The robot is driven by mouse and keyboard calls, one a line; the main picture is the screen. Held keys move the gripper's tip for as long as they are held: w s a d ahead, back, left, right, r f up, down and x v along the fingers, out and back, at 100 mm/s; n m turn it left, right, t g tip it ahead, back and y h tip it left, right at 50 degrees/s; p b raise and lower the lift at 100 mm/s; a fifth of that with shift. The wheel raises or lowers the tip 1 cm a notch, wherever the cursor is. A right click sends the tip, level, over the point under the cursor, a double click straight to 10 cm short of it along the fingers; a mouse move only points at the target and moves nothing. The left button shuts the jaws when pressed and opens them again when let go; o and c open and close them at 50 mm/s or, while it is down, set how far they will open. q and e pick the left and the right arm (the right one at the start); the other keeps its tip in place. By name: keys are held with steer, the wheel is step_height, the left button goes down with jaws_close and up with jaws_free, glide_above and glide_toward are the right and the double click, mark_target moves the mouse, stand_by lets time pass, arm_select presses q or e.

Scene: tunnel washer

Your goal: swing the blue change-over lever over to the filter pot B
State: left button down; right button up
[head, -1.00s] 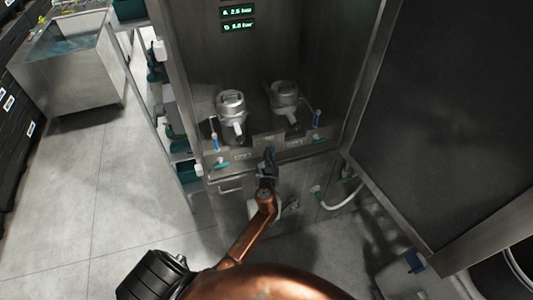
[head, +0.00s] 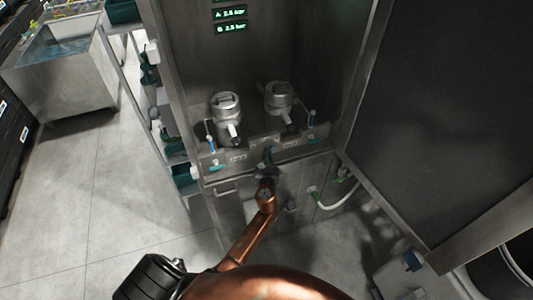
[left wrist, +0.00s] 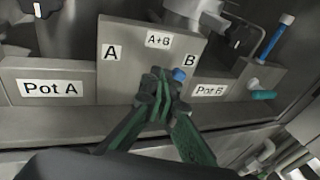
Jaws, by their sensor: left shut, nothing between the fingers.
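The blue change-over lever (left wrist: 180,74) shows only its rounded blue end in the left wrist view, just below the letter B on the steel plate (left wrist: 118,72) marked A, A+B and B. My left gripper (left wrist: 158,88) is shut and empty, its fingertips just left of the blue end; I cannot tell if they touch. The rest of the lever is hidden. In the head view my left gripper (head: 266,166) is in front of the panel's middle. Filter pot B (head: 280,98) stands at the right, filter pot A (head: 226,118) at the left. My right gripper is not in view.
Another teal handle (head: 217,166) is below pot A. An open dark door (head: 440,120) fills the right. A display (head: 231,20) shows two pressures.

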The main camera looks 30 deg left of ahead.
arm_select(q)
steer(key=shift+w+d+f, duration=0.15)
steer(key=shift+w+d, duration=0.1)
steer(key=shift+w+d+b, duration=0.25)
steer(key=shift+w+b, duration=0.05)
steer(key=shift+w, duration=0.05)
stand_by(0.3)
steer(key=shift+w+d+f, duration=0.2)
steer(key=shift+w+d, duration=0.05)
steer(key=shift+w, duration=0.05)
stand_by(0.5)
steer(key=shift+r+p, duration=0.3)
steer(key=shift+r, duration=0.05)
